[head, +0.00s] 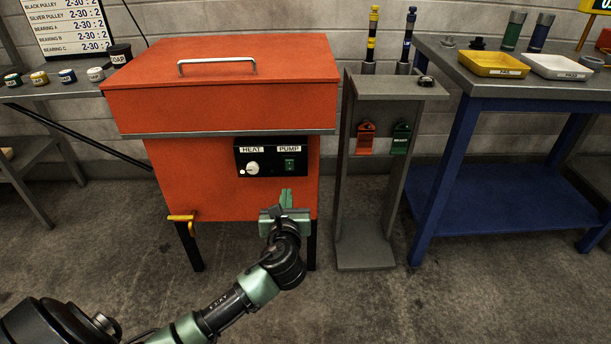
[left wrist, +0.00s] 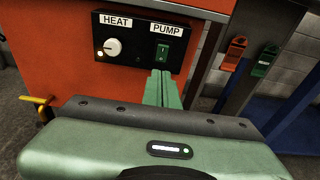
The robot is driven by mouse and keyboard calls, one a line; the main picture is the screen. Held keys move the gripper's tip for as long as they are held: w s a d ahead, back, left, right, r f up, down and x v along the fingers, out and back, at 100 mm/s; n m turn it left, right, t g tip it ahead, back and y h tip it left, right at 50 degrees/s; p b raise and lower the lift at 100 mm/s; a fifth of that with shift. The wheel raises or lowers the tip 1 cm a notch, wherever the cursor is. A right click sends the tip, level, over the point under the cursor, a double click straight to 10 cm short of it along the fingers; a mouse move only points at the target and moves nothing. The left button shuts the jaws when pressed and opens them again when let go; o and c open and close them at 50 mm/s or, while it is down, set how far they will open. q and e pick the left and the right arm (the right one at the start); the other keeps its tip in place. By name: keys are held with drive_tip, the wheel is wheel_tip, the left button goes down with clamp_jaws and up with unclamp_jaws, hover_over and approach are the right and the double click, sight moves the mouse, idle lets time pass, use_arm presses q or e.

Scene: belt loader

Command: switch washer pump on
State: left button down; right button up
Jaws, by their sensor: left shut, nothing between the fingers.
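The orange washer (head: 220,105) stands in the middle left of the head view with its lid closed. Its black control panel (head: 271,158) has a white HEAT knob (head: 252,168) on the left and a green PUMP switch (head: 290,165) on the right. The switch also shows in the left wrist view (left wrist: 162,53); I cannot tell its on or off position. My left gripper (head: 286,196) is shut and empty, its green fingertips (left wrist: 162,88) just below the PUMP switch, seemingly apart from it. My right gripper is not in view.
A yellow-handled valve (head: 182,218) sticks out low on the washer's front. A grey stand (head: 362,190) with red and green tags is close on the right, then a blue table (head: 470,110) with trays. Floor in front is clear.

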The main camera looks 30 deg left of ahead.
use_arm(q)
drive_tip(key=shift+r, duration=0.2)
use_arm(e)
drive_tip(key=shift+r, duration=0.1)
use_arm(q)
drive_tip(key=b, duration=0.2)
approach(288, 161)
drive_tip(key=f, duration=0.2)
drive_tip(key=b+x, duration=0.1)
drive_tip(key=x, duration=0.1)
drive_tip(key=r+x, duration=0.1)
drive_tip(key=x, duration=0.2)
drive_tip(key=shift+w+a+r+b, duration=0.1)
drive_tip(key=shift+w+a+b, duration=0.2)
drive_tip(key=shift+b, duration=0.1)
drive_tip(key=shift+w+a+r, duration=0.15)
drive_tip(key=shift+w+a, duration=0.05)
drive_tip(key=shift+w, duration=0.2)
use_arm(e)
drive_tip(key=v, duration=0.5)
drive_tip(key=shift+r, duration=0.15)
